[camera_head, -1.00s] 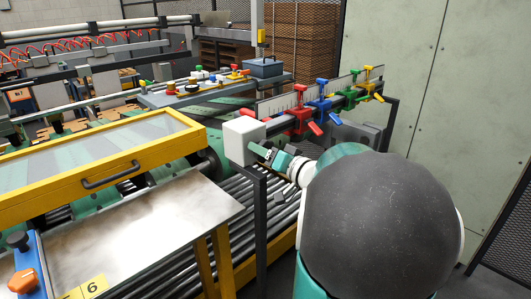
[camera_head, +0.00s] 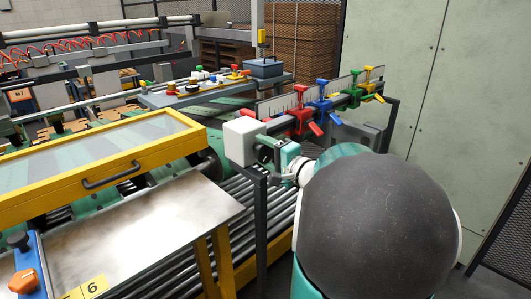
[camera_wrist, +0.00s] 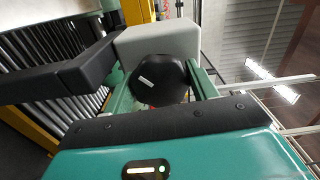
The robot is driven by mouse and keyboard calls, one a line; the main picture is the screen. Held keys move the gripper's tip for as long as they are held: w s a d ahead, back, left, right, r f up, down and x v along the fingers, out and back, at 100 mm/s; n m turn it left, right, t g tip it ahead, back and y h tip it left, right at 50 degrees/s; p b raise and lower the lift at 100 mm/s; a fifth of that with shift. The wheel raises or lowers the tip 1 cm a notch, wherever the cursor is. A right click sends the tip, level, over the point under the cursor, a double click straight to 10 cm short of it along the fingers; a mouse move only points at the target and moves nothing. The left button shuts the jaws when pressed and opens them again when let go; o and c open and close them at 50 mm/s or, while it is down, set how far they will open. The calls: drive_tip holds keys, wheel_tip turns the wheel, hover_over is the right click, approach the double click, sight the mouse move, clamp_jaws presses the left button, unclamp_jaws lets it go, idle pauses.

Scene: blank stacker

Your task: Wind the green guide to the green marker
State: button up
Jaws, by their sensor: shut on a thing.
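The green guide (camera_head: 353,96) stands on the rail between the blue guide (camera_head: 321,104) and the yellow guide (camera_head: 372,88). The red guide (camera_head: 300,113) is nearest the white end box (camera_head: 241,141). A pale scale strip runs behind the guides. I cannot make out a separate green marker on it. In the wrist view, a black lobed knob (camera_wrist: 158,80) with a white mark sits on the front of the end box. My gripper (camera_head: 270,153) is at this box, its two teal fingers on either side of the knob and shut on it.
A dark post (camera_head: 260,215) stands under the end box, beside the rollers. A metal-topped table (camera_head: 150,225) and a yellow-framed cover (camera_head: 100,165) are at left. A grey-green cabinet wall (camera_head: 435,100) is at right.

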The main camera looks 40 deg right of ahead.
drive_tip(key=shift+m, duration=0.6)
drive_tip(key=o, duration=0.9)
drive_tip(key=shift+s, duration=0.1)
drive_tip(key=shift+o, duration=0.4)
drive_tip(key=s, duration=1.3)
drive_tip(key=shift+s+d, duration=0.2)
drive_tip(key=shift+s, duration=0.15)
